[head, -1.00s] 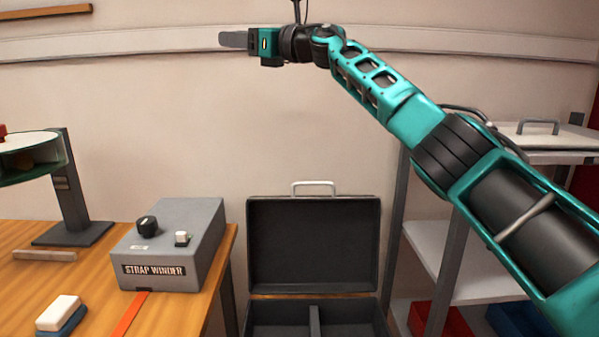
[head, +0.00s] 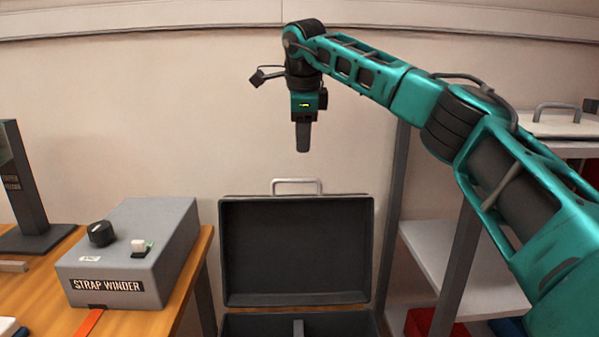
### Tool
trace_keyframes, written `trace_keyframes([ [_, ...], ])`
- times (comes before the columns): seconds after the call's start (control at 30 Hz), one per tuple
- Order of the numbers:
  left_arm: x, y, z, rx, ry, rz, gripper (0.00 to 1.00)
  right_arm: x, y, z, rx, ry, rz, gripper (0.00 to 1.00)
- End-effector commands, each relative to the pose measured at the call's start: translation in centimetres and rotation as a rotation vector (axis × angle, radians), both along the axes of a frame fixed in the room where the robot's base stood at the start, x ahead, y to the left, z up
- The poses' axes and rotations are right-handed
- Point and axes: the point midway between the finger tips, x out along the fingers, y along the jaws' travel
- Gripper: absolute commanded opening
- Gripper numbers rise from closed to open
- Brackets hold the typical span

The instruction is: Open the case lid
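The dark grey case (head: 258,325) stands low in the middle of the head view, its lower part cut off by the bottom edge. Its lid (head: 296,250) stands upright and open, with a pale handle (head: 297,182) at the top. A divider shows in the case. My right gripper (head: 303,140) points down above the lid, apart from the handle, and holds nothing that I can see. Its fingers appear edge-on as one grey shape, so their opening does not show. My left gripper is out of view.
A wooden table (head: 30,290) at left carries a grey strap winder box (head: 130,250) with a knob. A shelf unit (head: 440,255) stands right of the case, under my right arm. A pale lidded thing with a handle (head: 555,122) rests on top. The wall above the case is clear.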

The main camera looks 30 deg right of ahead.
Motion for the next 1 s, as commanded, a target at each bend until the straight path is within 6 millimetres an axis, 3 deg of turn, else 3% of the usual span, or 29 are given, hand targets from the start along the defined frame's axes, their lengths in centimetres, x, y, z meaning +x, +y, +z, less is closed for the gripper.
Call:
trace_keyframes([
  [0.2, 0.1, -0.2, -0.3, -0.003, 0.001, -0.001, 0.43, 1.3, -0.8, -4.7, 0.002, 0.003, 0.000, 0.38],
  [0.43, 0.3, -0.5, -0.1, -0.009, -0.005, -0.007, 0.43, 2.4, -1.4, -8.2, 0.002, 0.001, 0.002, 0.38],
  [0.6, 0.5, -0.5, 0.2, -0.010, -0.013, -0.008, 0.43, 2.7, -1.6, -9.3, 0.003, -0.001, 0.002, 0.38],
  [0.9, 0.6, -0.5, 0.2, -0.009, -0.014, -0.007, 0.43, 2.8, -1.6, -9.5, 0.003, -0.003, 0.003, 0.38],
  [1.0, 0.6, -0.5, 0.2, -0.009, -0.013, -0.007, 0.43, 2.8, -1.6, -9.4, 0.004, -0.002, 0.003, 0.29],
])
